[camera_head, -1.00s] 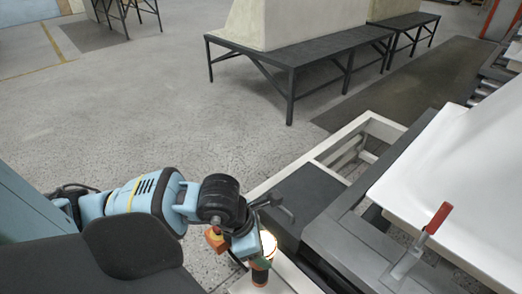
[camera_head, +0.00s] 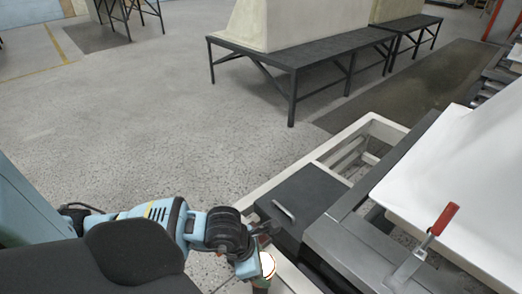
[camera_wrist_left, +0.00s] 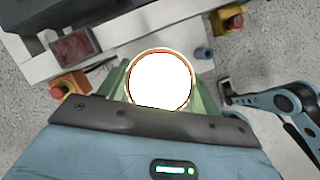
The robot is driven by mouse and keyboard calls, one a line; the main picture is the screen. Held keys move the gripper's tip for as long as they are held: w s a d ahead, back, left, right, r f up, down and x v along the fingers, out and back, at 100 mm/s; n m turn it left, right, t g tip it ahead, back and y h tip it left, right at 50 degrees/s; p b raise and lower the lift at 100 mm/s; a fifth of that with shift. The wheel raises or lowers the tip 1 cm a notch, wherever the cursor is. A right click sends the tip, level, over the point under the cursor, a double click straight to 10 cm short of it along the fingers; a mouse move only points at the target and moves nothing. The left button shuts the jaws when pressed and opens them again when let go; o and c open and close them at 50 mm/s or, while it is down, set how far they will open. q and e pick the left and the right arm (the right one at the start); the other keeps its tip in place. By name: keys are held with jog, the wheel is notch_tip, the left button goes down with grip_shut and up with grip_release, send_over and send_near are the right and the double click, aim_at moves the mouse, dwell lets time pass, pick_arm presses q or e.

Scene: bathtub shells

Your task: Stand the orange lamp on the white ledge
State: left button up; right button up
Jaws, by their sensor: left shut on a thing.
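The orange lamp shows in the head view as a bright lit top (camera_head: 267,265) with an orange rim, at the bottom of the picture. In the left wrist view its round glowing top (camera_wrist_left: 160,80) faces the camera. My left gripper (camera_head: 258,282) is shut on the lamp, with green fingers on both sides of it. The lamp's lower part is hidden, so I cannot tell whether its base touches anything. A white ledge (camera_head: 290,277) runs beside and below the lamp; it also shows in the left wrist view (camera_wrist_left: 115,55).
A black box with a handle (camera_head: 293,203) and a grey frame (camera_head: 345,243) stand right of the gripper. A red-handled clamp (camera_head: 432,232) sits by the white shell (camera_head: 465,180).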

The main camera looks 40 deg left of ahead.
pick_arm(q)
jog(key=shift+f, duration=0.25)
jog(key=o, duration=1.4)
jog(key=shift+f, duration=0.15)
jog(key=shift+s+a+r, duration=0.1)
jog(key=shift+a+r, duration=0.05)
jog(key=shift+r, duration=0.4)
jog(key=p+v, duration=0.2)
jog(key=v, duration=0.9)
